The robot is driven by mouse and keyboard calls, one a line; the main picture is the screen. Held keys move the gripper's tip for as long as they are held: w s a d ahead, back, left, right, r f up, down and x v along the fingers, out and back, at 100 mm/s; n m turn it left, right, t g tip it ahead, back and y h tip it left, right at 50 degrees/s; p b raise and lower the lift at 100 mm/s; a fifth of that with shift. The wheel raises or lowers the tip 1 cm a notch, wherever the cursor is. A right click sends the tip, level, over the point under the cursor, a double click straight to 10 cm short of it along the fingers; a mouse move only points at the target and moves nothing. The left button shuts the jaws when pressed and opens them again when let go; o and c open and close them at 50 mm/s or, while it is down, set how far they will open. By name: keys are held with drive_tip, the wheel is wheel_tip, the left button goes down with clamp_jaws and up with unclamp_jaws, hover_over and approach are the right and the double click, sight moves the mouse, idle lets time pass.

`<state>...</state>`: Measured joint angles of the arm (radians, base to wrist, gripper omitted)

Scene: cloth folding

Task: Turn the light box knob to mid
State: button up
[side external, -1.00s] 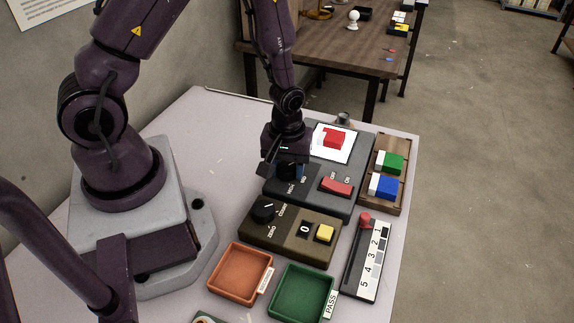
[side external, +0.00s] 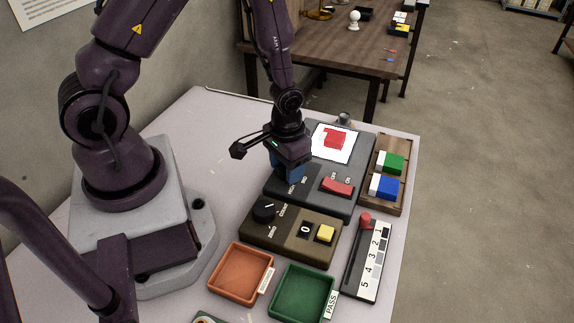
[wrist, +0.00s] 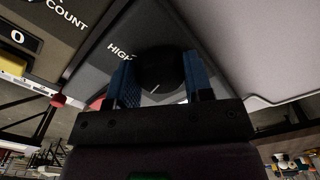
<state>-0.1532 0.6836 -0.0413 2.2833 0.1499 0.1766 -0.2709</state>
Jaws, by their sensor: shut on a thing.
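The light box (side external: 310,200) is a dark grey unit with a lit white panel (side external: 321,150) bearing a red block (side external: 335,138). My gripper (side external: 288,176) is over the left part of the light box, and in the side view it hides the knob. In the wrist view the round black knob (wrist: 160,70) sits between the blue fingers of my gripper (wrist: 160,85), with a finger on each side. The gripper is shut on the knob. A light pointer line on the knob slants, and the word HIGH shows beside it. The other labels are hidden or too small to read.
A red rocker switch (side external: 337,186) is on the light box, right of my gripper. In front stands a brown box with a black dial (side external: 264,211) and yellow button (side external: 325,233). Orange (side external: 240,273) and green (side external: 302,293) trays lie nearer. A wooden rack (side external: 396,161) holds blocks at right.

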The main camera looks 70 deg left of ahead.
drive_tip(key=shift+m, duration=1.6)
drive_tip(key=o, duration=0.9)
drive_tip(key=shift+o, duration=0.2)
wheel_tip(320, 180, up, 13)
